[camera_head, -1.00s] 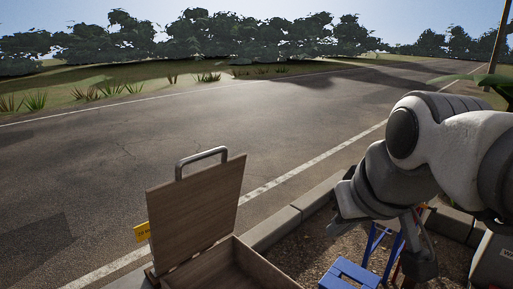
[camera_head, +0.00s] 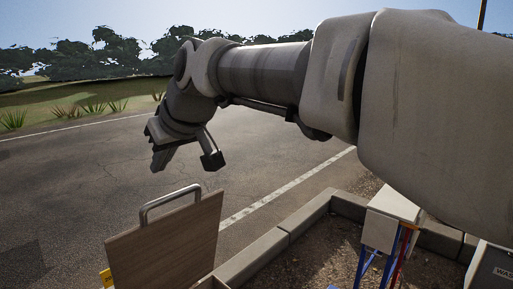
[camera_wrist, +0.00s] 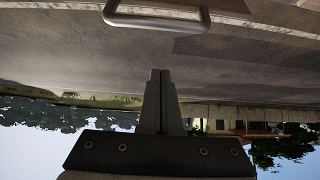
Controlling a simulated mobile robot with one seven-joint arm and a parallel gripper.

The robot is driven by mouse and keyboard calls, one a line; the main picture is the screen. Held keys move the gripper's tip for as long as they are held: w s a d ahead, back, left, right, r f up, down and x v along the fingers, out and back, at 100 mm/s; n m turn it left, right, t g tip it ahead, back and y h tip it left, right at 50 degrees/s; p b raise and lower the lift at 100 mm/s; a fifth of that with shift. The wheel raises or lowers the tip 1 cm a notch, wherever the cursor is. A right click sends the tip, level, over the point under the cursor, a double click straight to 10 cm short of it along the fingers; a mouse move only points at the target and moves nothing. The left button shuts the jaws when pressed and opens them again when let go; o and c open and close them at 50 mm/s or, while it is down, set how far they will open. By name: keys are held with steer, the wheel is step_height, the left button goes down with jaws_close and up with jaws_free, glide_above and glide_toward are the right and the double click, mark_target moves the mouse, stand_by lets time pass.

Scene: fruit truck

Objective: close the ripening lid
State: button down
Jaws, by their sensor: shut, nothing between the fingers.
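The ripening lid (camera_head: 170,243) is a wooden panel standing up and open at the lower left of the head view. Its grey metal handle (camera_head: 170,201) rises from the top edge and also shows at the top of the wrist view (camera_wrist: 157,23). My gripper (camera_head: 158,163) is in the air above the handle in the head view, apart from it. Its fingers are together and empty in the wrist view (camera_wrist: 160,72). The box under the lid is almost all cut off by the bottom edge of the head view.
A yellow tag (camera_head: 106,278) shows at the lid's left. A stone kerb (camera_head: 285,238) runs to the right of the lid. A white box on blue and red legs (camera_head: 381,230) stands at the right, below my arm. The road (camera_head: 75,190) behind the lid is clear.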

mark_target(169, 213)
step_height(169, 213, down, 4)
steer(key=shift+s+d, duration=0.1)
steer(key=shift+d, duration=0.05)
steer(key=shift+s+d+f, duration=0.2)
steer(key=shift+d+f, duration=0.05)
steer(key=shift+d, duration=0.05)
steer(key=shift+b, duration=0.4)
